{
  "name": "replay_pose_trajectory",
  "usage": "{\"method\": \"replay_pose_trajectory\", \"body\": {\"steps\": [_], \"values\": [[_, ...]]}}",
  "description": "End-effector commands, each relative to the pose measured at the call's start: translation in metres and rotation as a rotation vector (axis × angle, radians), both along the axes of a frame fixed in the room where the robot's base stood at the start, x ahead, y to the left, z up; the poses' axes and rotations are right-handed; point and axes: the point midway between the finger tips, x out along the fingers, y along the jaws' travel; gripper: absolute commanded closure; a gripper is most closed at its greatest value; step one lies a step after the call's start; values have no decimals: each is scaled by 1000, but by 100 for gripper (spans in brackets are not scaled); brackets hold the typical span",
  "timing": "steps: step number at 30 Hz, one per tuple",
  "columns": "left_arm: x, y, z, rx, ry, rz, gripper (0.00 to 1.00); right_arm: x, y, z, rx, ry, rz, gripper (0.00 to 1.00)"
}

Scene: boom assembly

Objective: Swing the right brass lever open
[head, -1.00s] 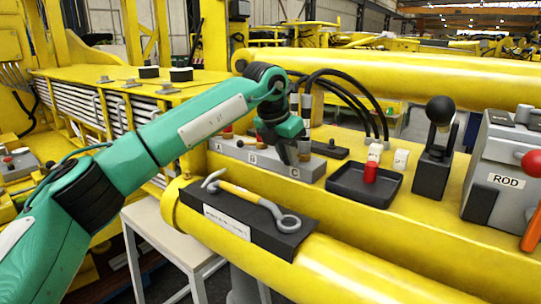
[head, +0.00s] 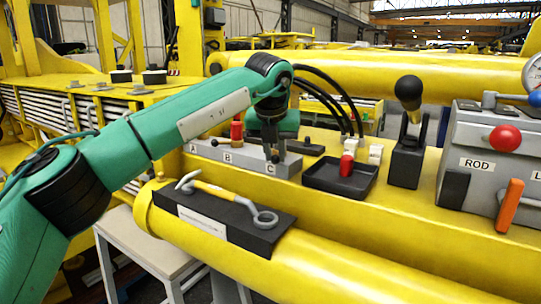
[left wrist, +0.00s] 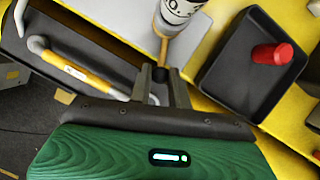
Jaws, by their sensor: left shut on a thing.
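The brass lever (left wrist: 163,46) shows in the left wrist view, running from under a white and black lettered cylinder (left wrist: 182,10) to a dark tip between my fingers. My left gripper (left wrist: 162,78) is shut on that lever near its tip. In the head view my left gripper (head: 272,152) points down at the C end of the grey valve block (head: 212,155), which is marked A, B and C. There the gripper hides most of the held lever. Another lever with a dark knob (head: 216,142) lies near A and B. My right gripper is out of view.
A black tray (head: 322,186) with a red piece (head: 346,165) stands right of the block. Black hoses (head: 330,95) rise behind. A ROD control box (head: 485,140) stands farther right.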

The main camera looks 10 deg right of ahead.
Motion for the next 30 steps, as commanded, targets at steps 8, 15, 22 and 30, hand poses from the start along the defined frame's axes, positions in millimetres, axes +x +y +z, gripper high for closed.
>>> {"method": "replay_pose_trajectory", "body": {"steps": [8, 15, 22, 30], "values": [[-2, -10, 0, 0, -2, 139, 100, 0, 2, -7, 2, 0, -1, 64], [-3, -18, 1, 0, -2, 249, 100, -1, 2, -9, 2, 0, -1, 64], [-3, -23, 1, 0, -1, 331, 100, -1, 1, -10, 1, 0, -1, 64], [-2, -26, 1, 0, -1, 386, 100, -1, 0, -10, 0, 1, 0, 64]]}}
